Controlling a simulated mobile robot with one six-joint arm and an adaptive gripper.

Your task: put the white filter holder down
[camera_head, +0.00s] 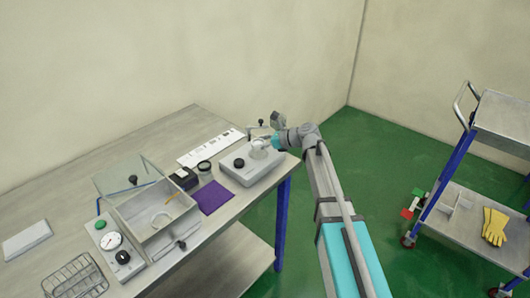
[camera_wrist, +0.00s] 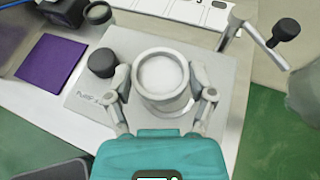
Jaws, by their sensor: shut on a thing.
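The white filter holder (camera_wrist: 160,78) is a round, open cup with a pale disc inside. My gripper (camera_wrist: 161,92) is shut on it, one finger on each side. In the head view the holder (camera_head: 259,148) is over the right part of a light grey box (camera_head: 240,170) with a black knob. My gripper (camera_head: 272,143) reaches it from the right. The same box (camera_wrist: 120,105) lies below the holder in the wrist view. I cannot tell whether the holder touches the box top. The holder's underside is hidden.
A black-handled lever (camera_wrist: 270,38) stands close behind the box on the right. A purple mat (camera_head: 212,197) lies to its left. Further left are an open clear-lidded chamber (camera_head: 160,222), a gauge unit (camera_head: 113,243) and a wire rack (camera_head: 76,279). The table (camera_head: 80,180) is bare at the back left.

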